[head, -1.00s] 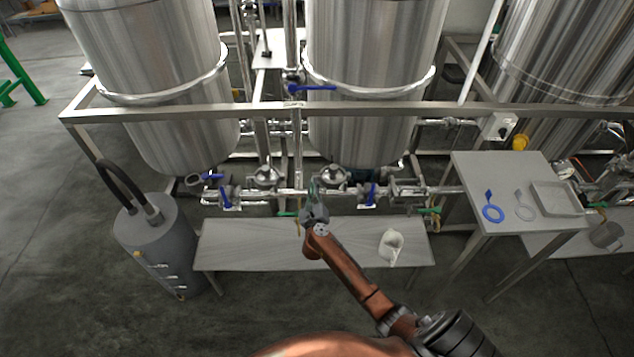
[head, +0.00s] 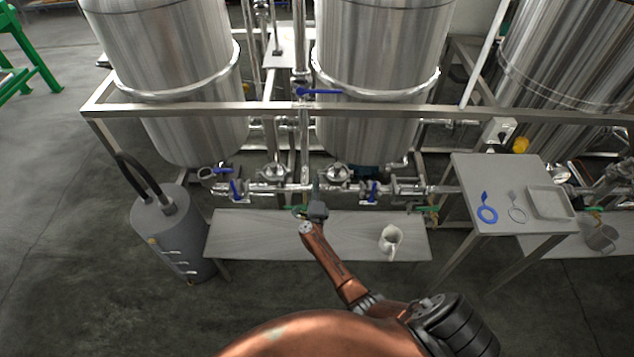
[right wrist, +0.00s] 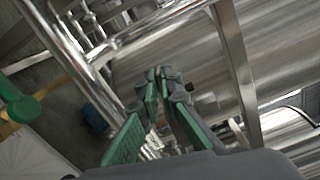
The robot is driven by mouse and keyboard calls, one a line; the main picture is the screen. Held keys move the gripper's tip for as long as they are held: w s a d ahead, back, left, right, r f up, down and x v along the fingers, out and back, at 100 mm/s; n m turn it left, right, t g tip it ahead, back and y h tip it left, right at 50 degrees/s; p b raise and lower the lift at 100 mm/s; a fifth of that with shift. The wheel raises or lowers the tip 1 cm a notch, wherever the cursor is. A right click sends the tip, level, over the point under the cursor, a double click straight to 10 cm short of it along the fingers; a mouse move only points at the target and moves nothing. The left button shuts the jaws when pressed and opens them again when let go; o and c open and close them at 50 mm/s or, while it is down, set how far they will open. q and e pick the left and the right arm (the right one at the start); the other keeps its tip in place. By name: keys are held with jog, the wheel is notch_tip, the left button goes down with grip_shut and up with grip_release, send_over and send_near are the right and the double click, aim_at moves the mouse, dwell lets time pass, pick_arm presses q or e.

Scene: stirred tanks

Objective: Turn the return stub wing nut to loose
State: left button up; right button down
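My right gripper (head: 317,190) is at the horizontal pipe run (head: 285,189) in front of the middle tank, above the low bench. In the right wrist view its green-padded fingers (right wrist: 162,76) stand a small gap apart, with nothing clearly held between them. Metal pipework shows behind and between the fingers. I cannot pick out the return stub wing nut in either view; it is too small or hidden near the fingers. My left gripper is not in view.
Blue-handled valves (head: 237,190) sit along the pipes. A steel frame rail (head: 200,108) crosses above. A white jug (head: 390,240) stands on the low bench (head: 250,240). A grey cylinder (head: 172,235) stands left, a small table (head: 470,178) right. A green knob (right wrist: 22,108) shows in the wrist view.

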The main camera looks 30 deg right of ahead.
jog(key=shift+f+n+p, duration=0.25)
jog(key=shift+n+p, duration=0.05)
jog(key=shift+n, duration=0.7)
jog(key=c, duration=2.4)
grip_release()
jog(key=v, duration=0.7)
jog(key=shift+s+a, duration=0.15)
jog(key=shift+s, duration=0.1)
